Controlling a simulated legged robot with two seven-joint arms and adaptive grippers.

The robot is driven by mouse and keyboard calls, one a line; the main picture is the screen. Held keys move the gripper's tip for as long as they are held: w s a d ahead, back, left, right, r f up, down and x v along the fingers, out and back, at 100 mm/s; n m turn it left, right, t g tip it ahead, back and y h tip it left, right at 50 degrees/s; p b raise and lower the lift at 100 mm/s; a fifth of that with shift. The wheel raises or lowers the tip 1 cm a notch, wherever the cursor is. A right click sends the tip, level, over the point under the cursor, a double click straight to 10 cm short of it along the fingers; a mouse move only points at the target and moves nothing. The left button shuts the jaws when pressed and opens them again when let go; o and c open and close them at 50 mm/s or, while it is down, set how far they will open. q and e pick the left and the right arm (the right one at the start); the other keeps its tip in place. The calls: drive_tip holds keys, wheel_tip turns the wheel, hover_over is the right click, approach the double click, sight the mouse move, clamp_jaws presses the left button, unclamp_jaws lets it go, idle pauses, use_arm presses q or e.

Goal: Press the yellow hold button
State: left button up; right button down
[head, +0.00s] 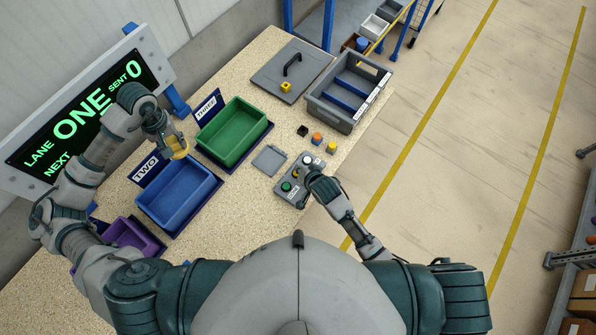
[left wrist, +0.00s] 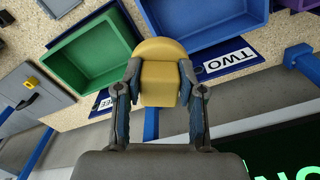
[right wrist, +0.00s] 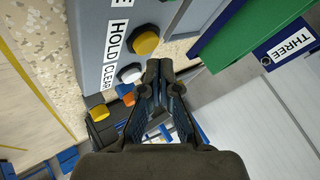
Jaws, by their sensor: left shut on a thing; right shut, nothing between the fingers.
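The yellow hold button (right wrist: 146,40) stands on the grey control panel (right wrist: 92,38) beside the word HOLD in the right wrist view. A white button (right wrist: 131,73) sits beside the word CLEAR. My right gripper (right wrist: 160,66) is shut and empty, its fingertips close to the yellow button; I cannot tell whether they touch it. In the head view the right gripper (head: 312,178) is over the panel's right side and partly covers it. My left gripper (head: 177,146) is shut on a yellow round-ended piece (left wrist: 159,75), held above the table near the blue bin.
Blue (head: 166,221), green (head: 259,150) and purple (head: 148,247) bins stand on the table. A grey tote (head: 373,101) is at the back right. Small black, orange and yellow pieces (head: 317,138) lie beyond the panel. The lane display (head: 70,120) reads ONE, sent 0.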

use_arm(q)
drive_tip(key=shift+a+f, duration=0.2)
drive_tip(key=shift+a, duration=0.6)
use_arm(e)
drive_tip(key=shift+a, duration=0.7)
use_arm(q)
drive_tip(key=shift+d+r, duration=0.2)
drive_tip(key=shift+d, duration=0.55)
use_arm(e)
drive_tip(key=shift+d, duration=0.65)
use_arm(q)
drive_tip(key=shift+a, duration=0.45)
use_arm(e)
drive_tip(key=shift+a+f, duration=0.3)
drive_tip(key=shift+a, duration=0.35)
use_arm(q)
drive_tip(key=shift+a, duration=0.25)
use_arm(e)
drive_tip(key=shift+a, duration=0.2)
use_arm(q)
drive_tip(key=shift+d+r, duration=0.1)
drive_tip(key=shift+d, duration=0.5)
use_arm(e)
drive_tip(key=shift+d+f, duration=0.2)
drive_tip(key=shift+d, duration=0.3)
